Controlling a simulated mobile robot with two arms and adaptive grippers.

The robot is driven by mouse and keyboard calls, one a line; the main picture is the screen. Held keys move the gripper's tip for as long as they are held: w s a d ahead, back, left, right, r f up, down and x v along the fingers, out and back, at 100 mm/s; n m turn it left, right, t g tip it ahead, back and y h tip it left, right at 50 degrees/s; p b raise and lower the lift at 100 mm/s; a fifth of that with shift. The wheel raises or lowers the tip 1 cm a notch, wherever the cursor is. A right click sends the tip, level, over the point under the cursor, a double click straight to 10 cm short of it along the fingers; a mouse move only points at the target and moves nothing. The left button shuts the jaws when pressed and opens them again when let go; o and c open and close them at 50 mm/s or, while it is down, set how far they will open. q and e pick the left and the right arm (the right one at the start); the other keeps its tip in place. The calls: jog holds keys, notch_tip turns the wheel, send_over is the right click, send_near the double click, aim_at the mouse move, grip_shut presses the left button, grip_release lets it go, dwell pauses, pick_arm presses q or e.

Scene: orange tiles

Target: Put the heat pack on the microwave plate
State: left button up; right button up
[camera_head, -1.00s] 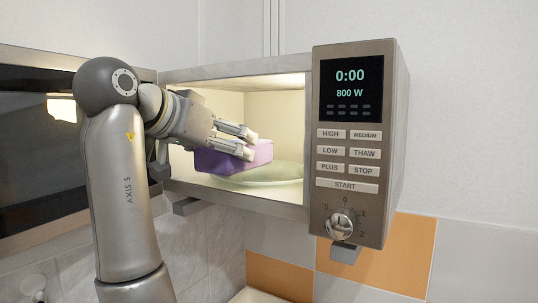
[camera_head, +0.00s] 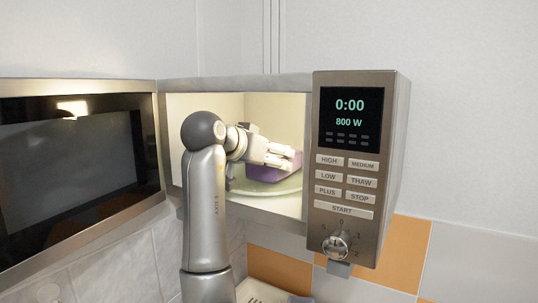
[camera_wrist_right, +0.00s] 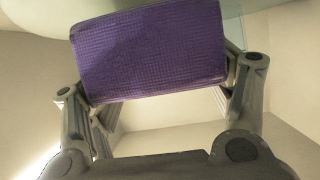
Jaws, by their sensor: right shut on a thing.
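The heat pack (camera_head: 268,173) is a purple block with a woven-looking surface. My right gripper (camera_head: 284,157) is inside the microwave (camera_head: 309,215), shut on the heat pack. In the right wrist view the heat pack (camera_wrist_right: 150,52) sits between the two fingers of the gripper (camera_wrist_right: 160,75). The pale green glass microwave plate (camera_head: 285,186) lies on the microwave floor, below the heat pack. The pack appears over the plate; I cannot tell whether they touch. Part of the plate is hidden by my arm and the pack. My left gripper is not in view.
The microwave door (camera_head: 80,165) stands open to the left. The control panel (camera_head: 345,160) with display and buttons borders the opening on the right. The opening's frame is close around my right arm. Tiled wall (camera_head: 400,255) lies below.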

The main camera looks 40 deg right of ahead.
jog(key=shift+f, duration=0.35)
jog(key=shift+f, duration=0.2)
jog(key=o, duration=1.5)
jog(key=shift+s, duration=0.1)
